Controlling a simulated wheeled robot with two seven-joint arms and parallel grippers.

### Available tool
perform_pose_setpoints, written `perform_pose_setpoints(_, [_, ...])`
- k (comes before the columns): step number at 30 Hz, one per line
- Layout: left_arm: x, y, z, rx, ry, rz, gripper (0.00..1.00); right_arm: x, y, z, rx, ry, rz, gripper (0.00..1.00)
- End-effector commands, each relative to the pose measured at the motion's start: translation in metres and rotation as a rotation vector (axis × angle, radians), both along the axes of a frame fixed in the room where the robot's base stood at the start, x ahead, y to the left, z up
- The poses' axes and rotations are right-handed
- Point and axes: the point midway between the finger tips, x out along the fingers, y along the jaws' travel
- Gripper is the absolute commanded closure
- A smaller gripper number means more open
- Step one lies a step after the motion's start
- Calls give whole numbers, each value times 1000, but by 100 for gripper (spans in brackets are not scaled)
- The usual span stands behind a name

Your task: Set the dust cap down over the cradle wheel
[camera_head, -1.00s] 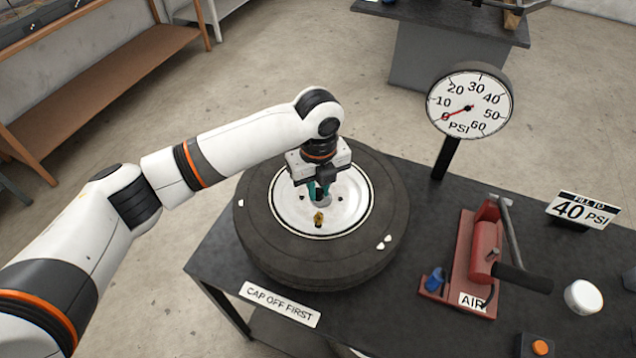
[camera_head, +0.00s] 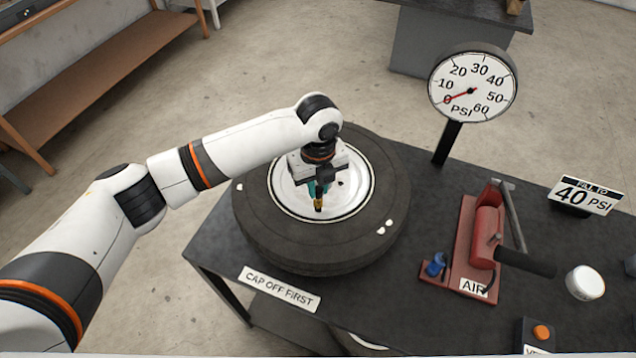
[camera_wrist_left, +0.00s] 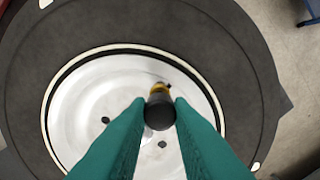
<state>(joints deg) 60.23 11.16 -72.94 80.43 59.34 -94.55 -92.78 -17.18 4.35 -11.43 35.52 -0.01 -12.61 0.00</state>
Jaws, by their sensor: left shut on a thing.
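The wheel (camera_head: 290,240), a black tyre with a white rim, lies flat on the dark bench. A small brass stem (camera_head: 319,203) stands on its rim, and its yellow top edge shows in the left wrist view (camera_wrist_left: 159,89). My left gripper (camera_head: 318,192) points down at the stem, its teal fingers shut on a small round black cap (camera_wrist_left: 160,113). In the left wrist view the cap sits between the fingertips, overlapping the stem. I cannot tell whether cap and stem touch. My right gripper is not in view.
Right of the wheel stand a pressure gauge (camera_head: 472,86) with its needle near 0, a red air pump (camera_head: 485,240), a "40 PSI" sign (camera_head: 585,195) and a white round tub (camera_head: 584,283). A "CAP OFF FIRST" label (camera_head: 279,289) lies at the bench's front edge.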

Motion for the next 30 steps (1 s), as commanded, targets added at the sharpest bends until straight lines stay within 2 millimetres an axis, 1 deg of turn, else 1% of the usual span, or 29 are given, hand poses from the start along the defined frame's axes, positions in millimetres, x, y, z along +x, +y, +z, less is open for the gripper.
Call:
perform_pose_setpoints(8, [0,0,-3,0,0,0,100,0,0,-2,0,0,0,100])
perform_pose_setpoints(30, [0,0,-22,0,1,0,100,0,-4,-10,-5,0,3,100])
